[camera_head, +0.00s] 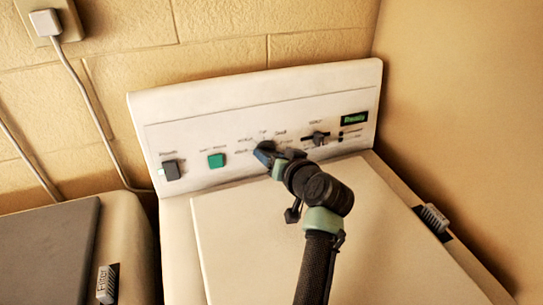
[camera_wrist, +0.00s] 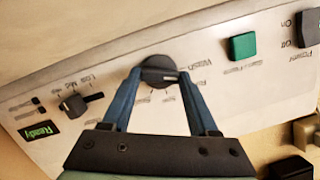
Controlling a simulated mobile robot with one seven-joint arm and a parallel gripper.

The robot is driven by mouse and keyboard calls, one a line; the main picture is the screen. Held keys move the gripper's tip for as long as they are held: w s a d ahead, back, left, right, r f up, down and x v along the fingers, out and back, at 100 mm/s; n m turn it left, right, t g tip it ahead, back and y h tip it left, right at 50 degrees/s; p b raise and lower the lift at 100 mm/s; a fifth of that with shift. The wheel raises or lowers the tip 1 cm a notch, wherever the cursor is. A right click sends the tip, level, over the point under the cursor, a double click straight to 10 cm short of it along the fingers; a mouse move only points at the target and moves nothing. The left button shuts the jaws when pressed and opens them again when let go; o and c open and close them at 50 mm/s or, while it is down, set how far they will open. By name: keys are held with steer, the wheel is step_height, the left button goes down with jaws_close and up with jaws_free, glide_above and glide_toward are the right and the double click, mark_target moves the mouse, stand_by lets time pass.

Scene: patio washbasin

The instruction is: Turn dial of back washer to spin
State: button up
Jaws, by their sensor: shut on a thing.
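The washer's control panel (camera_head: 215,125) stands along the back edge of the washer, against the brick wall. Its round black dial (camera_wrist: 157,63) is in the middle of the wrist view, with a raised bar across it that lies nearly level in that picture. My gripper (camera_wrist: 160,76) has its two blue fingers on either side of this bar, shut on the dial. In the head view my gripper (camera_head: 266,153) covers most of the dial. A "Wash" label shows beside it in the wrist view; the other labels are too small or blurred to read surely.
A green button (camera_head: 216,160) and a black power switch (camera_head: 171,170) sit left of the dial. A slider (camera_head: 318,138) and a green "Ready" display (camera_head: 354,118) are on the right. Another machine (camera_head: 45,250) stands at left; a plain wall (camera_head: 470,110) rises at right.

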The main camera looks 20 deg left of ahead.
steer(key=m, duration=0.2)
steer(key=m+y, duration=0.1)
steer(key=m, duration=0.2)
steer(key=shift+d+f+m+y, duration=0.1)
steer(key=shift+m+y, duration=0.2)
steer(key=m+y, duration=0.1)
steer(key=m, duration=0.5)
steer(key=shift+f, duration=0.15)
stand_by(0.5)
steer(key=o, duration=1.4)
steer(key=shift+d, duration=0.1)
steer(key=shift+s+d+r+p, duration=0.2)
steer(key=shift+p, duration=0.2)
steer(key=p+v, duration=0.2)
steer(key=v, duration=0.2)
steer(key=p+v, duration=0.2)
steer(key=v, duration=0.2)
steer(key=p+v, duration=0.2)
steer(key=v, duration=0.2)
steer(key=shift+s+d+f, duration=0.15)
steer(key=shift+s+f, duration=0.05)
steer(key=shift+f, duration=0.1)
